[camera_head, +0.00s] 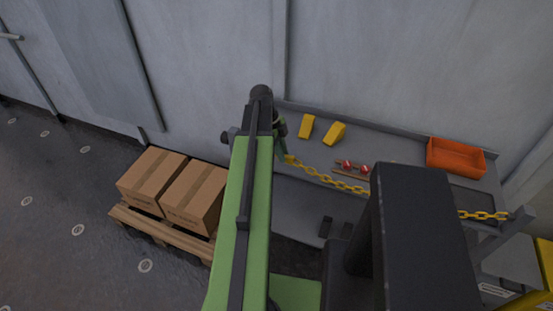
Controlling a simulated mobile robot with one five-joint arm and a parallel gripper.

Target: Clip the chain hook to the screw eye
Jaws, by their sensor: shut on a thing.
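My gripper (284,152) is at the far end of my green arm, over the left end of the grey workbench. My arm partly hides it. It is shut at the left end of a yellow chain (325,178), where the chain hook is; the hook is too small to make out. The chain runs right across the bench, passes behind a large black part in front, and shows again up to a grey post (516,221) at the right. I cannot make out the screw eye.
Two yellow blocks (306,126) (334,133), small red-ended items (347,165) and an orange bin (455,157) are on the bench (395,148). Cardboard boxes (152,178) sit on a wooden pallet (150,228) at left. A grey wall stands behind. The floor far left is clear.

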